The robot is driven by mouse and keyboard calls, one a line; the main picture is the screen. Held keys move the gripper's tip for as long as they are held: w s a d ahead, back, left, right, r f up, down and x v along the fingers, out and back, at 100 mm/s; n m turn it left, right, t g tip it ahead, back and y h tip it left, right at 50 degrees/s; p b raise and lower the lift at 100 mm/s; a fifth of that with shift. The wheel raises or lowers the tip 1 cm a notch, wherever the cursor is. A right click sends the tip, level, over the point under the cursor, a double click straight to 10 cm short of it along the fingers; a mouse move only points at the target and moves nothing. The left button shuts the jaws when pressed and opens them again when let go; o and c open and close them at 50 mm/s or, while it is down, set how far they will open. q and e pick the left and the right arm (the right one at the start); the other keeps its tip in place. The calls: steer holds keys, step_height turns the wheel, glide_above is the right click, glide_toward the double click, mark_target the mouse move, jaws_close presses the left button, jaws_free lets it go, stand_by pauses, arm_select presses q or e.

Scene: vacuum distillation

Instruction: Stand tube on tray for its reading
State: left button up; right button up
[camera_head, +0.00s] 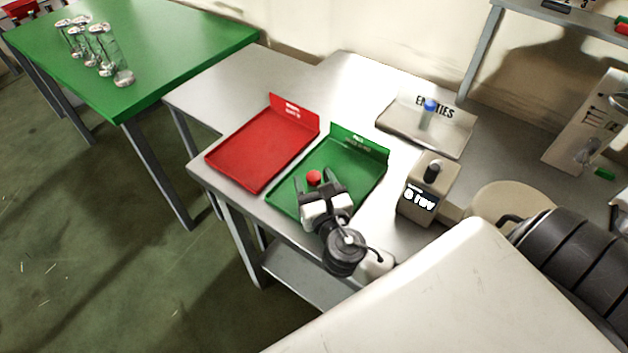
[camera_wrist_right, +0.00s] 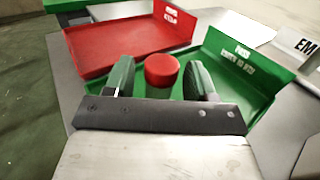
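A tube with a red cap (camera_head: 314,177) is at the green tray (camera_head: 357,178). Its body is mostly hidden, so I cannot tell whether it touches the tray floor; the cap faces up. The red cap (camera_wrist_right: 162,69) also shows in the right wrist view. My right gripper (camera_head: 314,181) is over the green tray, with its fingers apart on either side of the cap. Small gaps show between cap and fingers in the wrist view. My left gripper is not in view.
A red tray (camera_head: 262,150) lies left of the green one. A grey tray marked EMPTIES (camera_head: 452,139) holds a blue-capped tube (camera_head: 428,113). A box with a lit display (camera_head: 421,201) stands right of the green tray. A green table (camera_head: 165,45) holds several glass vessels (camera_head: 103,52).

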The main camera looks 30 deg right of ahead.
steer(key=shift+s+r, duration=0.1)
steer(key=shift+r, duration=0.05)
steer(key=b+v, duration=0.2)
steer(key=v, duration=0.8)
steer(key=shift+s+a, duration=0.15)
steer(key=shift+s, duration=0.15)
steer(key=shift+s+a, duration=0.1)
steer(key=shift+s, duration=0.45)
